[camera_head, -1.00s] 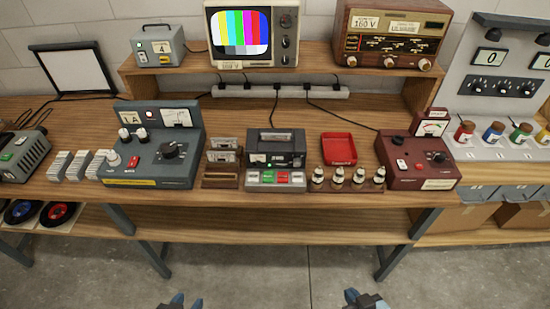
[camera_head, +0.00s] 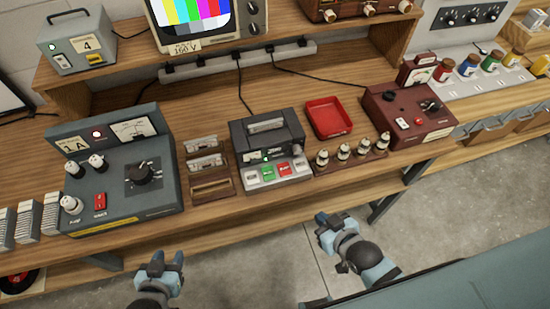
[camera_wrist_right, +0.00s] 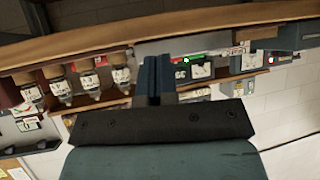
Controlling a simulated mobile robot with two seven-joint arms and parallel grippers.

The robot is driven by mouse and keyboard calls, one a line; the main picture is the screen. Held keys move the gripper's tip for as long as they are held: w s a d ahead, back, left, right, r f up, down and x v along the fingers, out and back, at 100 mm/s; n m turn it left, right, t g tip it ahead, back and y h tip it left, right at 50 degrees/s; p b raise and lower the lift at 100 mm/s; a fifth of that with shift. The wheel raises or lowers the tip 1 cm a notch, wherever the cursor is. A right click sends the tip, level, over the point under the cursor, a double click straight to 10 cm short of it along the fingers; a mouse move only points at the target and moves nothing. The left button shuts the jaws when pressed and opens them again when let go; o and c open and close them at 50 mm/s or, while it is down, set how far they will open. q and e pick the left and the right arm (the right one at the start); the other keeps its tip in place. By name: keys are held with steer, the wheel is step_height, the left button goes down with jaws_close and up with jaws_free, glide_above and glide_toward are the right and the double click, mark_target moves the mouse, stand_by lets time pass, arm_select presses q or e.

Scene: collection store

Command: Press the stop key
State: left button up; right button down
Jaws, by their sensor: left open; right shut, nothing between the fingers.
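A dark cassette recorder (camera_head: 268,134) stands on the bench, with a row of keys along its front. A green key (camera_head: 267,171) and a red key (camera_head: 284,168) sit between pale grey keys (camera_head: 252,175). The key labels are too small to read, so I cannot tell which is stop. My right gripper (camera_head: 332,220) is shut and empty, in front of the bench edge, apart from the keys. In the right wrist view its closed fingers (camera_wrist_right: 153,78) partly cover the recorder (camera_wrist_right: 196,70), seen upside down. My left gripper (camera_head: 165,262) is open and empty, lower left.
Cassettes in a wooden rack (camera_head: 208,168) stand left of the recorder. A grey control unit (camera_head: 120,175) and a maroon unit (camera_head: 410,115) flank these. Space before the bench is clear.

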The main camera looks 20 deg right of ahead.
steer(key=w+a+r+n+t+y, duration=0.2)
steer(key=w+r+n+t+y, duration=0.3)
steer(key=w+r+n, duration=0.7)
steer(key=w+a+r+n+g+y, duration=0.1)
steer(key=a+r+n+g+y, duration=0.3)
steer(key=n, duration=0.6)
steer(key=w+a+r+n+g+y, duration=0.15)
steer(key=a+n+g+y, duration=0.3)
steer(key=n, duration=0.45)
arm_select(q)
steer(key=shift+s+r, duration=0.15)
steer(key=shift+s, duration=0.15)
arm_select(e)
steer(key=w+d+f+n+g+h, duration=0.3)
steer(key=d+n+g+h, duration=0.1)
steer(key=h, duration=0.4)
steer(key=d+n, duration=0.1)
steer(key=n, duration=0.1)
steer(key=shift+d+f+n, duration=0.2)
steer(key=shift+d+n, duration=0.1)
steer(key=shift+f, duration=0.1)
